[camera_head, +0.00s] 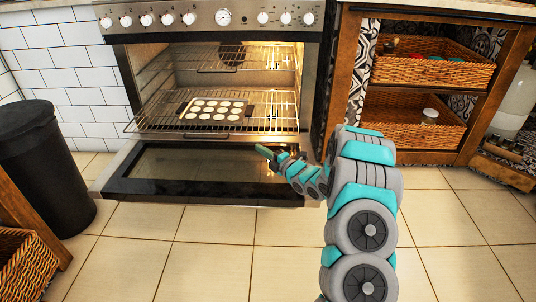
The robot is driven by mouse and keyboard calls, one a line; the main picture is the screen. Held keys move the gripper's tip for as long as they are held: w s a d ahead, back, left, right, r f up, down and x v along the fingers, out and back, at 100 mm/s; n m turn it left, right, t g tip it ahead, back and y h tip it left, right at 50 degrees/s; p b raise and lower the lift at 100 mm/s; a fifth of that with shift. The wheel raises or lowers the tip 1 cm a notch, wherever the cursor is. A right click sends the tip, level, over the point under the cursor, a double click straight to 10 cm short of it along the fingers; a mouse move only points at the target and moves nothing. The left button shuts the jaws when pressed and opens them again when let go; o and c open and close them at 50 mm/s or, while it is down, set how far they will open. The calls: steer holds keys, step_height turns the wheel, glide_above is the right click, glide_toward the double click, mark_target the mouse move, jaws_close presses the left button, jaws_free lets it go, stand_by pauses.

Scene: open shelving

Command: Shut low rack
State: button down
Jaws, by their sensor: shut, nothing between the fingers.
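The low rack (155,126) is a wire shelf in the lower part of the lit oven (262,62), and its front part sticks out past the oven opening. The oven door (160,166) is folded down in front. My gripper (263,150) is shut and empty, just in front of the low rack's front edge at its right half and above the open door. I cannot tell whether it touches the rack.
An upper wire rack (225,64) is inside the oven. Wooden open shelving with wicker baskets (425,70) stands to the right. A black bin (40,165) stands at the left, near a low wicker basket (25,262). The tiled floor (200,255) in front is clear.

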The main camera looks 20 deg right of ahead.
glide_toward(249, 134)
steer(key=w+a, duration=0.3)
steer(key=w, duration=0.1)
steer(key=shift+w, duration=0.6)
